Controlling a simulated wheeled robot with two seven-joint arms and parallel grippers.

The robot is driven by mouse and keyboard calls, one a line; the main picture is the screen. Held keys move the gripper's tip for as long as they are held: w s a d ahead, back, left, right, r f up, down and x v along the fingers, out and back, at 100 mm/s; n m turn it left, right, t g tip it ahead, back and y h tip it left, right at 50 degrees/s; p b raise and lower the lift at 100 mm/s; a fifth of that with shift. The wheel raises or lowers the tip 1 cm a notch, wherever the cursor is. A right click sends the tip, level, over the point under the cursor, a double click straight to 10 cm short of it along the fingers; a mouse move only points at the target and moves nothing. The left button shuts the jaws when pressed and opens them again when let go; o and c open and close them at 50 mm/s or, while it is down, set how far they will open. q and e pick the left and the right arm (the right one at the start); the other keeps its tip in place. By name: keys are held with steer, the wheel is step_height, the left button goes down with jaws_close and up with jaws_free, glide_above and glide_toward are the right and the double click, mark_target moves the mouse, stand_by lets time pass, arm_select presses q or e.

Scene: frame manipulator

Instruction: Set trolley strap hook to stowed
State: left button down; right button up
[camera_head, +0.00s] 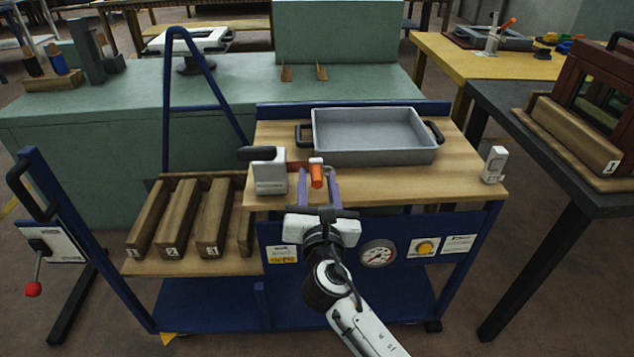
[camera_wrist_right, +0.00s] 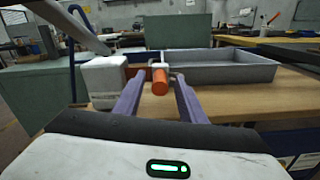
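An orange, rounded piece with a white top (camera_head: 317,175) stands at the front of the trolley's wooden top (camera_head: 400,186); I take it to be the strap hook. It also shows in the right wrist view (camera_wrist_right: 160,80). My right gripper (camera_head: 319,178) reaches in from the front, its two purple fingers apart with the orange piece between or just beyond their tips. Whether a finger touches it I cannot tell. In the right wrist view the gripper (camera_wrist_right: 160,92) is open, with clear space between the fingers. My left gripper is not in view.
A white block with a dark lever (camera_head: 270,174) stands close left of the fingers. A grey tray (camera_head: 375,154) lies behind, and a small white box (camera_head: 495,165) stands at the right edge. A lower shelf left holds numbered wooden slots (camera_head: 174,218). A gauge (camera_head: 378,254) is on the front panel.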

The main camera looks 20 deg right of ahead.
mark_target(317, 179)
step_height(317, 179, up, 9)
steer(key=p, duration=0.3)
steer(key=shift+p, duration=0.3)
steer(key=shift+r, duration=0.35)
